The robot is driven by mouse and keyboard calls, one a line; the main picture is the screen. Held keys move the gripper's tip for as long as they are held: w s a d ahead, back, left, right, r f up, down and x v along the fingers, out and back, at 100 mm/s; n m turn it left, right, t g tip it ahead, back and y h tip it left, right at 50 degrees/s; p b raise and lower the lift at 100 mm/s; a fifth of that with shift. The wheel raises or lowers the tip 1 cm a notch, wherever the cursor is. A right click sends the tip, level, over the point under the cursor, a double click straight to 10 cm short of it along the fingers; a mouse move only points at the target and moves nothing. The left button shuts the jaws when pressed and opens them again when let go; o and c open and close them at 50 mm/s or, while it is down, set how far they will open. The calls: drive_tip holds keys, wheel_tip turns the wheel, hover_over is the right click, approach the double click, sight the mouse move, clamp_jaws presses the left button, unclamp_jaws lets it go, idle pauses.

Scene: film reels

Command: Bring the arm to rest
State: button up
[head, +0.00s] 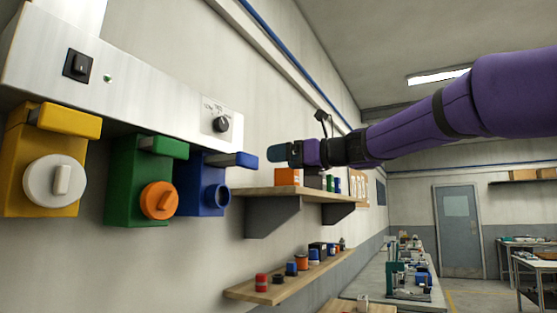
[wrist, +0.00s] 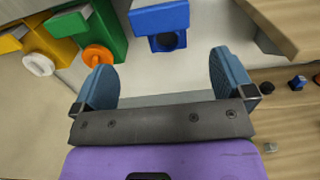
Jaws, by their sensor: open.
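My arm, in a purple sleeve, reaches in from the right in the head view. My gripper (head: 279,153) is raised near the wall, just right of the blue box's lever. In the wrist view my gripper (wrist: 164,80) shows both blue fingers wide apart with nothing between them. The blue box (head: 200,190) lies beyond the fingers and has an open round port; it also shows in the wrist view (wrist: 160,18). No contact between my gripper and the box or shelf is visible.
A yellow box (head: 35,150) with a white cap and a green box (head: 122,180) with an orange cap hang under a metal panel (head: 130,85). A wooden shelf (head: 270,191) sits below my gripper, with a lower shelf (head: 275,289) holding small items. Open room lies right.

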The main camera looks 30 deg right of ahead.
idle(0.5)
drive_tip(key=s+a+f+n+g+h, duration=0.2)
drive_tip(key=s+f+n+g, duration=0.1)
drive_tip(key=s+f+n, duration=0.5)
drive_tip(key=s+a+f+n+g+h, duration=0.25)
drive_tip(key=s+f+n, duration=0.3)
drive_tip(key=f, duration=0.45)
drive_tip(key=s+d+f+n+g+h, duration=0.2)
drive_tip(key=s+f+n+h, duration=0.1)
drive_tip(key=s+f+n, duration=0.3)
drive_tip(key=s+d+f+n+g+h, duration=0.1)
drive_tip(key=s+f+n+g+h, duration=0.1)
drive_tip(key=s+f+n, duration=0.5)
wheel_tip(320, 180, down, 4)
drive_tip(key=shift+s+d+r+n+h, duration=0.1)
drive_tip(key=shift+s+d+n+h, duration=0.3)
drive_tip(key=shift+n, duration=0.75)
drive_tip(key=shift+w, duration=0.15)
